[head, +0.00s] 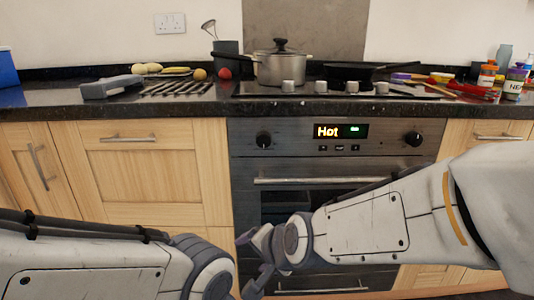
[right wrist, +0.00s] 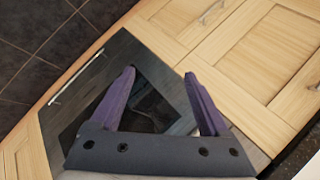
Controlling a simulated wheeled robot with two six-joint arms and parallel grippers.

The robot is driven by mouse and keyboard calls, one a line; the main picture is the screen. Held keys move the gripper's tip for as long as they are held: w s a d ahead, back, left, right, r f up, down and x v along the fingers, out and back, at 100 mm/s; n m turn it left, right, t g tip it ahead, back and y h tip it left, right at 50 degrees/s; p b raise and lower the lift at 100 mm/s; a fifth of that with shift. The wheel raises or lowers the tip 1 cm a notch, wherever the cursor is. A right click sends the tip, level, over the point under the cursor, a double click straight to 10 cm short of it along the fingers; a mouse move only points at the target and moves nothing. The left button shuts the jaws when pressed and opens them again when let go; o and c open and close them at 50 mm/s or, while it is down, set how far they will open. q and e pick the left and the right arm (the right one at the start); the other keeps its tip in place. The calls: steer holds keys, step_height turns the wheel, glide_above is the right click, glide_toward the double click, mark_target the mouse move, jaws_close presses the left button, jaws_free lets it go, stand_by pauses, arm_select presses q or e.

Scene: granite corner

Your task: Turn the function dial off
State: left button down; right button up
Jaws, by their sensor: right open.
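The oven's control panel shows in the head view, with a dark left dial (head: 263,140) and a dark right dial (head: 413,138). I cannot tell which of them is the function dial. A lit display (head: 341,131) between them reads "Hot", with small green characters beside it. My right gripper (head: 252,262) is low in front of the oven door, below the panel and apart from both dials. In the right wrist view its purple fingers (right wrist: 158,85) are spread with nothing between them. My left arm shows at lower left, but its gripper does not show.
The oven door (head: 290,205) has a long horizontal handle (head: 318,180). Wooden cabinets flank it. The dark worktop (head: 200,108) above holds a pot (head: 282,68), a pan, several bottles and utensils. Several hob knobs (head: 320,87) line the worktop's front.

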steer(key=w+a+r+m+t, duration=0.2)
steer(key=w+r+m+t, duration=0.1)
steer(key=w+r+m, duration=0.15)
steer(key=m+t+h+b, duration=0.2)
steer(key=m+t+h, duration=0.5)
steer(key=m, duration=1.6)
glide_toward(263, 141)
steer(key=shift+t+y, duration=0.4)
steer(key=shift+y, duration=0.2)
steer(key=w, duration=0.2)
steer(key=w+d+b, duration=0.1)
steer(key=w, duration=0.4)
steer(key=shift+w+d+f, duration=0.15)
steer(key=shift+w+f, duration=0.15)
steer(key=shift+w, duration=0.1)
jaws_close()
